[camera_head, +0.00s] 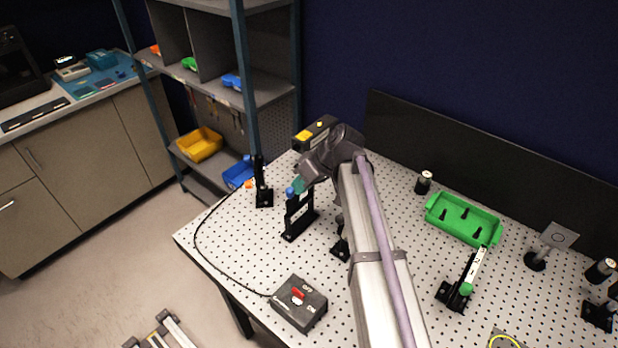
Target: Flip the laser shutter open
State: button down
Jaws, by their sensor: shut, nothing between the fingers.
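My gripper (301,181) is at the end of my arm, which reaches across the perforated table. It looks shut and empty, and its tips are small and partly hidden by my wrist. Just below it stands a dark upright plate mount (298,217) with a blue-teal part at its top. I cannot tell whether the gripper touches it, or whether this mount is the laser shutter.
A control box (300,304) with a red switch sits at the front, its black cable curving along the left edge. A black post (263,187) stands left of my gripper. A green tray (463,219) and several small mounts occupy the right side. Shelves stand behind left.

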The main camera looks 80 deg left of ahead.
dwell(0.3)
jog(key=w+r+p, duration=0.8)
jog(key=w, duration=0.1)
jog(key=shift+w+a, duration=0.25)
jog(key=shift+a, duration=0.05)
